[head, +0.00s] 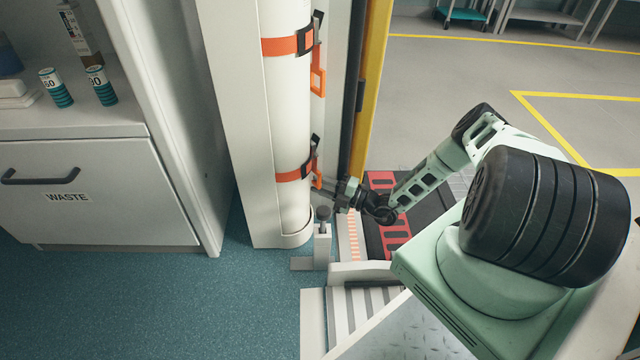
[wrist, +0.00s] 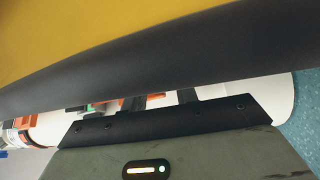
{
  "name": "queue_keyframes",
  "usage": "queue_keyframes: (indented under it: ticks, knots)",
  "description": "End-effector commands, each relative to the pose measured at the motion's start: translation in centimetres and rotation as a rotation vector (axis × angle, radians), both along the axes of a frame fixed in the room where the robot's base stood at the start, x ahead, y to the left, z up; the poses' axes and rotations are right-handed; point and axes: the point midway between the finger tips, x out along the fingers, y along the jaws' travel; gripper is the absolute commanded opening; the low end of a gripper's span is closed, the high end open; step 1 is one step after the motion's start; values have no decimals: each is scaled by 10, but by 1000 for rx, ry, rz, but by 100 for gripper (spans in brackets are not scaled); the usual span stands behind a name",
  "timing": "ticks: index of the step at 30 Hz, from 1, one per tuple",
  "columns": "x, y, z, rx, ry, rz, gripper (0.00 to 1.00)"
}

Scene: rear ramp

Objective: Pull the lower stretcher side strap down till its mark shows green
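The lower side strap (head: 293,174) is an orange band with a black buckle around the upright white stretcher roll. Its orange pull end (head: 317,177) hangs at the right side. My gripper (head: 328,187) is at that pull end, low beside the roll; whether its fingers touch or hold it is unclear. In the wrist view, orange strap parts (wrist: 106,103) show left of the dark fingers, with a small green patch (wrist: 90,107) beside them. I cannot tell whether that patch is the strap's mark. Much of the strap is hidden there.
An upper orange strap (head: 287,45) circles the roll above. A yellow post (head: 370,80) with a dark edge stands close behind my gripper and crosses the wrist view (wrist: 100,30). A short grey post (head: 323,235) stands below. A white cabinet (head: 90,190) is at left.

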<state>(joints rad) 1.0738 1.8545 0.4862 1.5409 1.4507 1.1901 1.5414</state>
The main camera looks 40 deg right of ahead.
Motion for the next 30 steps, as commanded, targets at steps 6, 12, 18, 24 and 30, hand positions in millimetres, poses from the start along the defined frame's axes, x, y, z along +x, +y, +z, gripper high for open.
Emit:
queue_keyframes:
  ticks: [6, 12, 18, 24, 30]
  knots:
    - [1, 0, 1, 1, -4, 0, 33]
    - [-6, -5, 3, 2, -4, -2, 33]
    - [-36, -24, 2, 0, -4, -5, 33]
    - [-76, -49, -3, 1, -2, -5, 33]
    - [-113, -73, -9, -1, -2, -5, 33]
